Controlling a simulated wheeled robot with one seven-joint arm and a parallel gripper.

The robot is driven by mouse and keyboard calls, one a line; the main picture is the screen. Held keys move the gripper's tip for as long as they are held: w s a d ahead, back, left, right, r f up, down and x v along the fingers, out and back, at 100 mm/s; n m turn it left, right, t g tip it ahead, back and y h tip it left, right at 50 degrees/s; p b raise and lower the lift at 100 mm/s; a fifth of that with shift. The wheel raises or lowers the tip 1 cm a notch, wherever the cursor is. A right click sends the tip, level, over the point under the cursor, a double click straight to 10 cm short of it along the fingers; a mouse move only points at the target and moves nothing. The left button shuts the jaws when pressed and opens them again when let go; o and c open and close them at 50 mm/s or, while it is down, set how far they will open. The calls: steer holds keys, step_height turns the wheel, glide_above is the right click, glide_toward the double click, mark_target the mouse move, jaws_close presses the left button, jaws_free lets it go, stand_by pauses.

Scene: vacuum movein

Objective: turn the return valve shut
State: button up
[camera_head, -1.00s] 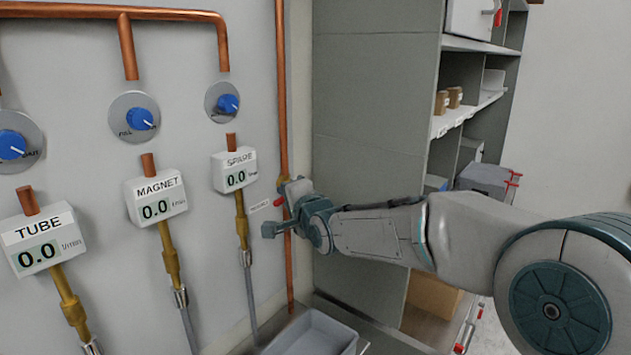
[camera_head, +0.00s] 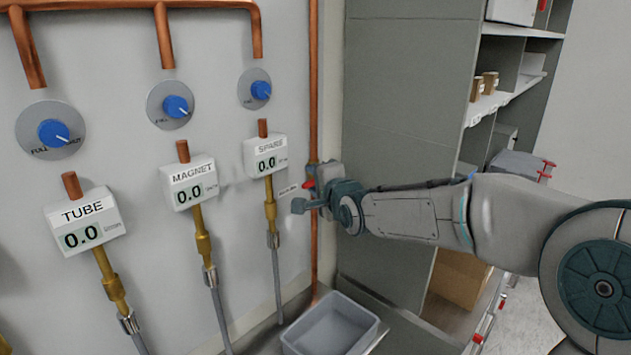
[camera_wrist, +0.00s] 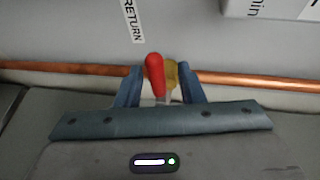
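The return valve's red lever (camera_head: 309,184) shows at my gripper (camera_head: 312,190), on the thin vertical copper pipe (camera_head: 314,90) right of the SPARE line. In the wrist view the red lever (camera_wrist: 154,75) and the brass valve body (camera_wrist: 173,74) lie between the two blue-grey fingers of my gripper (camera_wrist: 160,85). The fingers stand apart, one on each side, with the lever nearer the left finger. I cannot tell whether that finger touches it. A RETURN label (camera_wrist: 133,20) is on the wall beside the valve. My gripper hides part of the valve in the head view.
Blue knobs and TUBE (camera_head: 85,220), MAGNET (camera_head: 188,185) and SPARE (camera_head: 265,155) meters reading 0.0 are on the wall to the left. A grey bin (camera_head: 330,325) stands below. A grey cabinet side (camera_head: 400,120) and shelves are close on the right.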

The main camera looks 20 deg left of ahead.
steer(key=shift+d, duration=0.1)
steer(key=p+v, duration=0.5)
steer(key=v, duration=0.8)
steer(key=shift+s+d, duration=0.15)
steer(key=shift+s, duration=0.15)
